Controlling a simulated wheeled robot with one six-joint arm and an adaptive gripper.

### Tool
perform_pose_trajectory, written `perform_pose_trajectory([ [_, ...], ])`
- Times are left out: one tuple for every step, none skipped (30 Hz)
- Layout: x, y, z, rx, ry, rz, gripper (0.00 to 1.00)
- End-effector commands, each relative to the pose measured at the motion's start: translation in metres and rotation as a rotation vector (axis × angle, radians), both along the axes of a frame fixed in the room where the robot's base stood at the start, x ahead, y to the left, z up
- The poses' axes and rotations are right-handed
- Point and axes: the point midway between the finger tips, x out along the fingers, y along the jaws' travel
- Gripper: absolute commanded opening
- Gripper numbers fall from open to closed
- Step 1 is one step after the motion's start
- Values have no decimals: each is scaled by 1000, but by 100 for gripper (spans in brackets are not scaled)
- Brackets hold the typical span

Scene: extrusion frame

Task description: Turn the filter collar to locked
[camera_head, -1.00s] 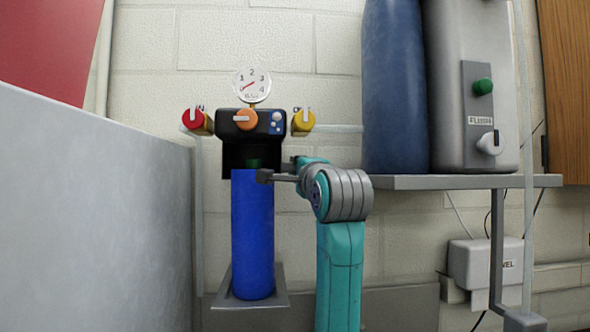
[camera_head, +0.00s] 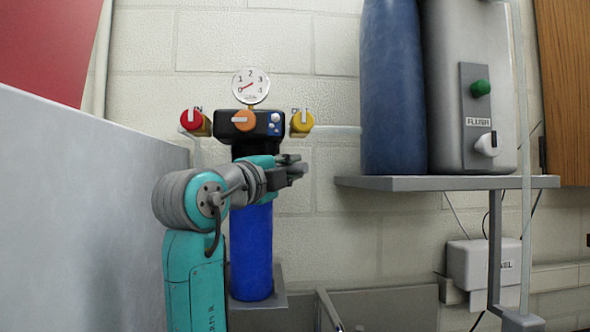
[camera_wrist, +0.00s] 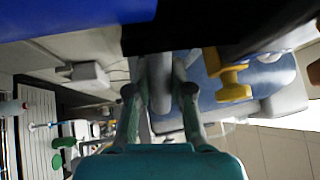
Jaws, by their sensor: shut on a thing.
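The filter unit has a black head (camera_head: 250,126) and a blue housing (camera_head: 251,255) below it. In the wrist view my gripper (camera_wrist: 160,92) is shut on a grey bar-like part (camera_wrist: 160,76) beside the black collar (camera_wrist: 200,28), seemingly the collar's handle. The blue housing (camera_wrist: 65,12) fills the upper left there. Lock marks on the collar cannot be read.
A red knob (camera_head: 194,121), an orange knob (camera_head: 243,121) and a yellow knob (camera_head: 301,122) sit close above, with a gauge (camera_head: 250,85). A grey shelf (camera_head: 445,183) with a blue tank (camera_head: 394,90) stands right. A grey panel (camera_head: 80,210) bounds the left.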

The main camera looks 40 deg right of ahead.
Motion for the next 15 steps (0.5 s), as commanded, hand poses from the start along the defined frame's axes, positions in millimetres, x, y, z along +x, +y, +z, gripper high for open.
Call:
perform_pose_trajectory([
  [1,4,-1,1,4,-31,0],
  [0,6,0,1,4,-52,0],
  [0,9,0,0,3,-77,0],
  [-1,10,0,0,4,-96,0],
  [-1,12,0,0,3,-113,0],
  [-2,13,0,0,2,-134,0],
  [-2,15,0,0,2,-149,0],
  [-2,16,0,0,4,-162,0],
  [-3,18,0,-1,2,-178,0],
  [-3,19,0,0,1,-189,0],
  [-3,20,0,-1,2,-199,0],
  [-3,21,0,-1,3,-211,0],
  [-3,21,0,-1,2,-219,0],
  [-3,22,0,0,2,-225,0],
  [-4,23,0,0,2,-232,0],
])
